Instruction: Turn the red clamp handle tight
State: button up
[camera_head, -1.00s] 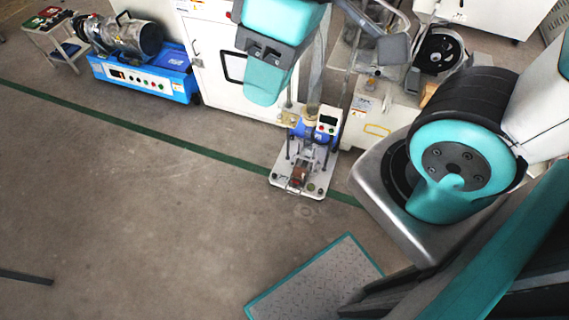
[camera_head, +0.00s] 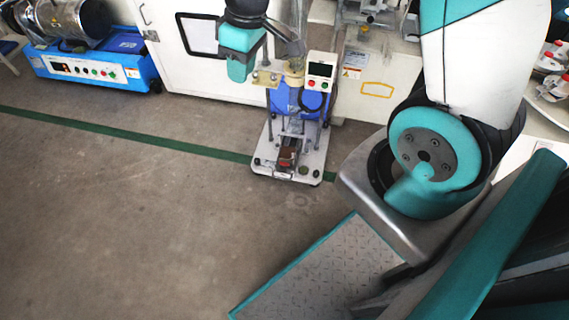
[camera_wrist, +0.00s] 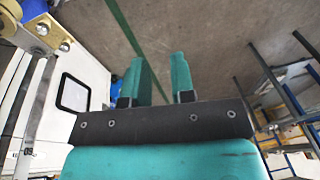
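A small testing machine with a white base plate (camera_head: 262,165), a blue body and upright posts stands on the floor in the head view. A small brownish-red part (camera_head: 287,157) sits low on its front; I cannot tell whether it is the clamp handle. No clear red handle shows in either view. My gripper (camera_head: 238,70) is at the machine's upper left, beside a brass-coloured bracket (camera_head: 265,78). In the wrist view, its two teal fingers (camera_wrist: 161,68) stand apart with nothing between them. The brass bracket also shows there (camera_wrist: 38,30) at the upper left, clear of the fingers.
A control box (camera_head: 320,72) with red and green buttons is on the machine's upper right. A white cabinet (camera_head: 165,35) stands behind my gripper. A blue machine (camera_head: 95,66) is at the left. A teal-edged metal plate (camera_head: 320,270) lies in front. The floor at left is clear.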

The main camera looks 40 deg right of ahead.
jog(key=w+d+f+b, duration=0.15)
jog(key=f+b, duration=0.25)
jog(key=f, duration=0.4)
jog(key=w+d+f+h+b, duration=0.1)
jog(key=d+f+b, duration=0.2)
jog(key=f, duration=0.4)
jog(key=w+d+f+b, duration=0.15)
jog(key=f+b, duration=0.25)
jog(key=f, duration=0.4)
jog(key=n+h+b, duration=0.1)
jog(key=b, duration=0.8)
send_near(284, 163)
jog(key=shift+g, duration=0.4)
jog(key=f+b, duration=0.9)
jog(key=shift+w, duration=0.35)
